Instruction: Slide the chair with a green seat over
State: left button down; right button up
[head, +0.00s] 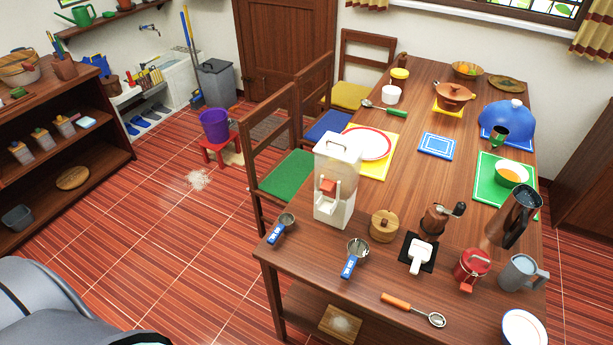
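The chair with a green seat (286,177) stands at the left long side of the wooden table, nearest me of three chairs on that side. Its brown wooden back (268,115) faces left, and the right part of its seat is hidden behind the table and a white dispenser. A chair with a blue seat (329,126) stands just behind it, and one with a yellow seat (352,95) is farther back. Neither of my grippers shows in the head view; only a grey part of my body shows at the lower left.
The wooden table (310,262) is crowded with dishes and kitchen tools. A red stool (217,150) with a purple bucket (214,124) stands left of the chairs. White spilled grains (198,180) lie on the floor. Shelves (70,160) line the left; the tiled floor between is mostly free.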

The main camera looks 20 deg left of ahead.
aim_at(281, 183)
jog(key=i+j+z, duration=0.1)
jog(key=j+z, duration=0.25)
jog(key=j, duration=0.35)
jog(key=j+z, duration=0.4)
jog(key=j, duration=0.35)
jog(key=k+j+z, duration=0.15)
jog(key=j+z, duration=0.2)
jog(key=j, duration=0.35)
